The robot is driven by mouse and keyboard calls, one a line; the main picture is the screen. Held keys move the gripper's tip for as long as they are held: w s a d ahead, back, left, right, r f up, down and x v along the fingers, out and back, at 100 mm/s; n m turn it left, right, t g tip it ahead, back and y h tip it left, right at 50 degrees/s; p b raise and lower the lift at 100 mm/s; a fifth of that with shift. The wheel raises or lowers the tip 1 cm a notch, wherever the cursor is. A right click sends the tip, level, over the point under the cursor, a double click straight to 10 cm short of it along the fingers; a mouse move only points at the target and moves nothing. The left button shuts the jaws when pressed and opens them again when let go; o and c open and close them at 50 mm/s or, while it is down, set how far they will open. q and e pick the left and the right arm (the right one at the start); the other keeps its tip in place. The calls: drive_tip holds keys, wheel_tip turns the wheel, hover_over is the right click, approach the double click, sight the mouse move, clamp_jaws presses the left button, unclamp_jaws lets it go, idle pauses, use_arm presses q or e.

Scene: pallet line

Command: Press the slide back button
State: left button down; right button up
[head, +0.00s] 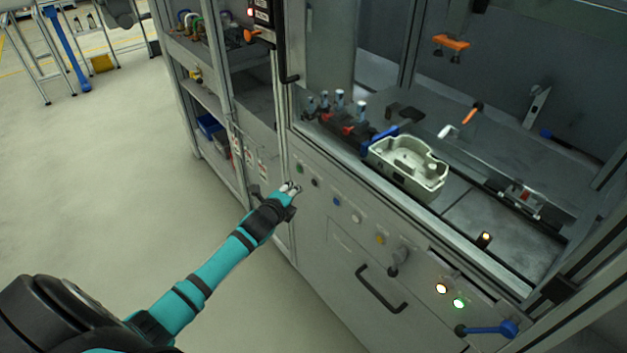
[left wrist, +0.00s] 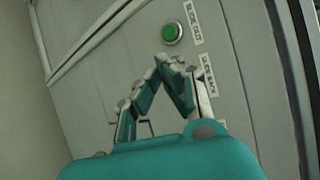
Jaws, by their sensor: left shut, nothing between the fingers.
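The green button (left wrist: 172,33) sits on the grey panel, with a label that appears to read "SLIDE OUT" beside it. The "SLIDE BACK" label (left wrist: 208,74) is below it, right of my fingertips. No button shows beside that label; my fingers cover that spot. My left gripper (left wrist: 170,62) is shut and empty, its fingertips close to the panel below the green button. I cannot tell whether they touch. In the head view my left gripper (head: 291,188) is just left of a dark button (head: 315,182) and below the green one (head: 300,168). My right gripper is not in view.
The button row continues right with blue (head: 336,201), white (head: 356,217) and yellow (head: 380,239) buttons, then a knob and two lit buttons. A black door handle (head: 381,290) sticks out below. A grey-green housing (head: 420,178) sits above. Open floor lies left.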

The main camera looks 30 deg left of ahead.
use_arm(q)
drive_tip(key=shift+s+a+p, duration=0.25)
drive_tip(key=shift+s, duration=0.35)
drive_tip(key=shift+s+a+p, duration=0.2)
drive_tip(key=shift+s+a, duration=0.05)
drive_tip(key=shift+s, duration=0.35)
drive_tip(key=s+d+f+n+g, duration=0.35)
drive_tip(key=s+f, duration=0.55)
drive_tip(key=f, duration=0.5)
drive_tip(key=s+d+f+n+g, duration=0.25)
drive_tip(key=s+f+n, duration=0.25)
drive_tip(key=s+f, duration=0.65)
drive_tip(key=s+d+f+n+g, duration=0.2)
drive_tip(key=s+f, duration=0.3)
drive_tip(key=s, duration=0.5)
drive_tip(key=s+d+f+n+g+h, duration=0.1)
drive_tip(key=s+d+f+n+g, duration=0.1)
drive_tip(key=s, duration=0.8)
drive_tip(key=s+d+f+n+g+h, duration=0.1)
drive_tip(key=s+d+f+n, duration=0.3)
drive_tip(key=s+f, duration=0.5)
drive_tip(key=shift+s+d+g, duration=0.8)
drive_tip(key=shift+s, duration=0.05)
